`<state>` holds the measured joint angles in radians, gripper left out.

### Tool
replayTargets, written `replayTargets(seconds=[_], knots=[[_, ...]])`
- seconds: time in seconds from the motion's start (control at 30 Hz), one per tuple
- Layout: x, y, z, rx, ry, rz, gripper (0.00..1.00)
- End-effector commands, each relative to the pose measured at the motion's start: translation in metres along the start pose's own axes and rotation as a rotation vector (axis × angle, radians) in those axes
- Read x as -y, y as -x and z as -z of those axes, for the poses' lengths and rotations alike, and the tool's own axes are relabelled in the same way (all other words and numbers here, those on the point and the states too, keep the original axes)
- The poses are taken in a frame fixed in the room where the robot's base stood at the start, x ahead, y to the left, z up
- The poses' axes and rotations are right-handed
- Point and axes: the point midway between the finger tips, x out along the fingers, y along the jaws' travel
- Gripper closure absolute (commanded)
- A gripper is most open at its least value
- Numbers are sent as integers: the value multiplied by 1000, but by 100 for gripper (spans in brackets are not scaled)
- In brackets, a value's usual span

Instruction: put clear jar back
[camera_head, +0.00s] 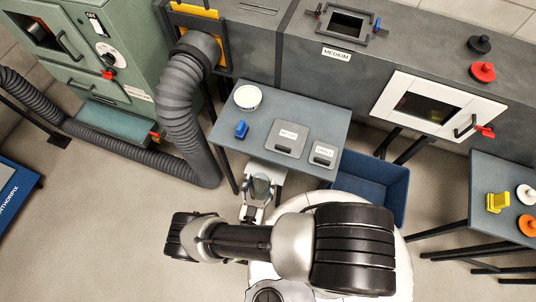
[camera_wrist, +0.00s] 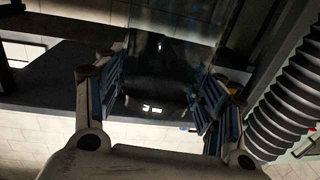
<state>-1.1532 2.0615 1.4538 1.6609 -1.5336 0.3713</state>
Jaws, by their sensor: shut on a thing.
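The clear jar (camera_wrist: 172,50) is a see-through vessel between my gripper's two blue-padded fingers in the wrist view. My gripper (camera_wrist: 160,100) is shut on it. In the head view my gripper (camera_head: 262,188) is at the front edge of the small grey-blue table (camera_head: 222,128), and the jar in it is hard to make out. The jar's far end runs out of the top of the wrist view.
On the table are a round white-topped item (camera_head: 247,97), a blue block (camera_head: 241,130) and two labelled grey plates (camera_head: 287,139). A ribbed duct (camera_head: 180,90) stands left of the table. A blue bin (camera_head: 372,180) is at its right. A side table (camera_head: 480,185) stands far right.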

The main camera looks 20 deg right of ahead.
Motion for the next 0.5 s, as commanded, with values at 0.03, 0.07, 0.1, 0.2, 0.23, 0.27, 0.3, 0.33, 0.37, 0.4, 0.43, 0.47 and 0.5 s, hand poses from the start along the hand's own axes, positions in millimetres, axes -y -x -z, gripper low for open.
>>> replayTargets(seconds=[0.03,0.07,0.1,0.2,0.23,0.27,0.3,0.33,0.37,0.4,0.43,0.47,0.5], knots=[[-2,-11,0,-1,0,-10,77],[-2,-17,0,-1,-1,-10,77],[-3,-25,0,0,-2,-10,77],[-2,-44,1,-1,-1,-10,77],[-3,-50,1,-1,-2,-10,77],[-3,-56,1,0,-2,-10,77],[-2,-64,1,-1,-2,-10,77],[-2,-70,1,-1,-3,-9,77],[-2,-76,1,0,-3,-9,77],[-3,-85,1,-1,-3,-9,77],[-2,-91,0,-2,-3,-9,77],[-2,-98,0,-1,-3,-9,77],[-2,-105,-1,0,-3,-8,77]])
